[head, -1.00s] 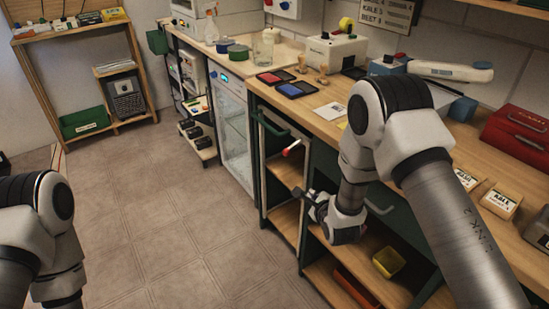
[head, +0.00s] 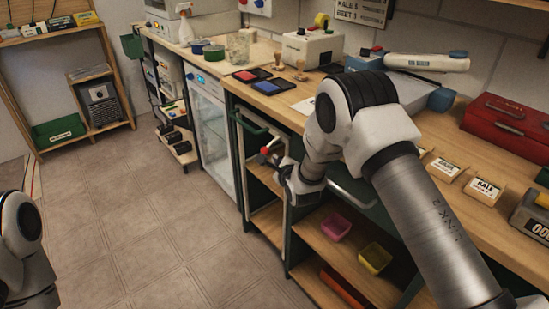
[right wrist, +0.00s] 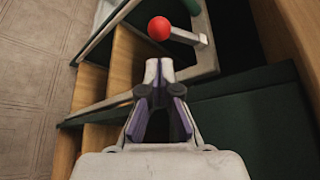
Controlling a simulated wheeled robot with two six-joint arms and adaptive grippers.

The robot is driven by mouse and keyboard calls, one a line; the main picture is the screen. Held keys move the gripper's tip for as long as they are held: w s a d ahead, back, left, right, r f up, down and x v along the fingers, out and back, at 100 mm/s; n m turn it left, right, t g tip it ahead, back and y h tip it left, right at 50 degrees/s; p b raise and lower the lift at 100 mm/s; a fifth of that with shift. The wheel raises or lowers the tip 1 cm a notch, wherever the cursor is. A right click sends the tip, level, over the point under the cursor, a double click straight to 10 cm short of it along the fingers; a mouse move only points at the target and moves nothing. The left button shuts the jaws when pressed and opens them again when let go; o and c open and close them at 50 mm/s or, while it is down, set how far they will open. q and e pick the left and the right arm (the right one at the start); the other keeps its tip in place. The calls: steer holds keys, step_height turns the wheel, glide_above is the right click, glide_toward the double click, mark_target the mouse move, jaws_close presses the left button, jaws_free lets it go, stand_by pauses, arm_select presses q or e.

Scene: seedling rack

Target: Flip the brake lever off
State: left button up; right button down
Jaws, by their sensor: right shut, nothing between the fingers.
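The brake lever is a short grey metal bar (right wrist: 188,37) with a red ball knob (right wrist: 159,28), on the pale frame at the side of the shelved rack. In the head view the red knob (head: 265,150) shows just beyond my right gripper (head: 276,163). In the right wrist view my right gripper (right wrist: 159,68) is shut and empty, with its fingertips together. The knob stands ahead of the tips, with a visible gap in that view. The lever's base is partly hidden in the head view. My left arm shows at the left edge, but its gripper is out of view.
The rack has a green handle (head: 252,125) and wooden shelves. A pink tub (head: 336,227) and a yellow tub (head: 375,258) stand on a shelf right of the lever. A wooden worktop (head: 285,105) runs above. The tiled floor (head: 150,215) to the left is clear.

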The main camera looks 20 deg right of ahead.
mark_target(272, 145)
steer(key=shift+x, duration=1.75)
steer(key=shift+a+r, duration=0.2)
steer(key=shift+r, duration=0.3)
steer(key=shift+s+a+r+m+g+y+p, duration=0.15)
steer(key=shift+r+m+p, duration=0.1)
steer(key=shift+r+p, duration=0.15)
steer(key=shift+a+r+m+g+y+p, duration=0.15)
steer(key=shift+r+m+p, duration=0.15)
steer(key=shift+r, duration=0.15)
steer(key=shift+d+r+p, duration=0.15)
steer(key=shift+r+p, duration=0.2)
steer(key=shift+r, duration=0.75)
